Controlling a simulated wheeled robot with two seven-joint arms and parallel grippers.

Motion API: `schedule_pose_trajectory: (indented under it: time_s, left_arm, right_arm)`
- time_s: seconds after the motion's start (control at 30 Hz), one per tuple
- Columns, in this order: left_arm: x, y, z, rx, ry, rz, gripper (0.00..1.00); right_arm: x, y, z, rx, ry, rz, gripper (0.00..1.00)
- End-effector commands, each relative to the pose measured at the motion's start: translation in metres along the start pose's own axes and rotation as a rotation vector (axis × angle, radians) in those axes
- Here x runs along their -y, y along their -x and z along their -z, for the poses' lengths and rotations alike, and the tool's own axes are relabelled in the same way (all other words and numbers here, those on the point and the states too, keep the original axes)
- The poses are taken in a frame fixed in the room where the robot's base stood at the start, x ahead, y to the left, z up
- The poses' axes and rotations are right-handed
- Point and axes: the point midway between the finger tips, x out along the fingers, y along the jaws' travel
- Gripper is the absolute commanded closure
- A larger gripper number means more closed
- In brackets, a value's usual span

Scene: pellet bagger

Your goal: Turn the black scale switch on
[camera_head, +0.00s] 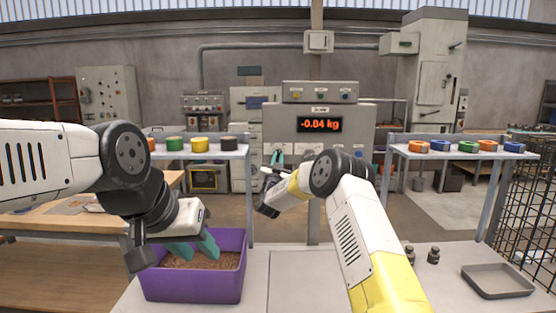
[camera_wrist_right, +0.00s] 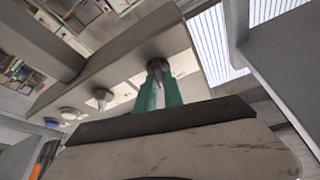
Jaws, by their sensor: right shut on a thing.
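The scale panel (camera_head: 357,122) stands at the middle with a lit display (camera_head: 319,125) reading -0.04 kg. My right gripper (camera_head: 275,157) is at the lower left of this panel. In the right wrist view its green fingers are shut on a dark grey switch (camera_wrist_right: 157,66) with a round base, on the panel's face. A second, paler toggle (camera_wrist_right: 103,97) sits beside it. In the head view the gripped switch is hidden or too small to tell. My left gripper (camera_head: 194,249) is open, its teal fingers apart over the pellets in the purple bin (camera_head: 192,288).
Small shelves hold several coloured tape-like rolls at left (camera_head: 200,145) and right (camera_head: 468,147). A grey tray (camera_head: 497,280) and two small dark weights (camera_head: 433,256) are on the right of the white table. A wire cage (camera_head: 530,210) stands at far right.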

Motion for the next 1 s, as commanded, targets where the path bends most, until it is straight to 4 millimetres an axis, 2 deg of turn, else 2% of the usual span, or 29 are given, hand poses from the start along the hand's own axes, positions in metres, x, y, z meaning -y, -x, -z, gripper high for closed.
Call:
schedule_pose_trajectory:
  time_s: [0.4, 0.97, 1.0]
  left_arm:
    - [0.0, 0.0, 0.0, 0.0, 0.0, 0.0, 0.64]
    - [0.0, 0.0, 0.0, 0.0, 0.0, 0.0, 0.64]
    - [0.0, 0.0, 0.0, 0.0, 0.0, 0.0, 0.64]
  right_arm:
    - [0.0012, 0.0005, -0.0009, 0.002, -0.189, -0.079, 1.0]
    - [0.001, 0.0005, -0.0011, 0.002, -0.221, -0.092, 1.0]
    - [0.001, 0.0005, -0.0011, 0.003, -0.221, -0.092, 0.86]
